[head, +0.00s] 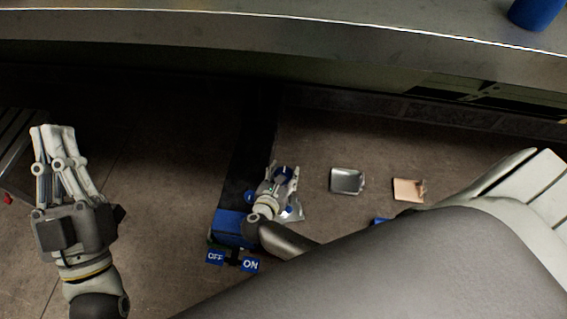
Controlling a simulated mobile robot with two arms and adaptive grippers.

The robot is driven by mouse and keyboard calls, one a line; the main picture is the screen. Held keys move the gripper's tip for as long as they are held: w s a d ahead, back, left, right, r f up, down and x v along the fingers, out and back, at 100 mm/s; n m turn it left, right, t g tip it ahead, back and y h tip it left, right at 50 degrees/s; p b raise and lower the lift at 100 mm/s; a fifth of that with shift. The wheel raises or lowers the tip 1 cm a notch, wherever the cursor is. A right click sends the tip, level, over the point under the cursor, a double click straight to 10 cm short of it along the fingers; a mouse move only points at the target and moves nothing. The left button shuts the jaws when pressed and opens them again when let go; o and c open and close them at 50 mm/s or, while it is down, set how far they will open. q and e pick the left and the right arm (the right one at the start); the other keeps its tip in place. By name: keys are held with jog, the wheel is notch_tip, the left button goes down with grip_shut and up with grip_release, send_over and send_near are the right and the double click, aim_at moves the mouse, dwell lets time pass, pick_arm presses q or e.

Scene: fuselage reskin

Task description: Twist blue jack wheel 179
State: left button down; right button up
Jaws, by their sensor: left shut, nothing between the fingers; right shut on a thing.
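The blue jack wheel (249,197) is mostly hidden by my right gripper, with small blue parts showing beside and around the fingers. My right gripper (285,170) is low near the floor, shut on the wheel, its forearm coming in from the lower right. A blue block (232,226) sits just left of my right wrist, with a blue OFF label (215,258) and a blue ON label (250,265) in front of it. My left gripper (52,130) is shut and empty at the far left, well apart from the wheel.
A silver plate (346,181) and a copper-coloured plate (408,189) lie right of the wheel. A long grey metal surface (250,30) spans the top, with a blue cylinder (536,12) on it. Bare floor (165,170) lies between my grippers.

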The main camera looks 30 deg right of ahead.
jog(key=o, duration=1)
jog(key=shift+o, duration=0.2)
jog(key=v, duration=1.2)
jog(key=shift+w, duration=0.1)
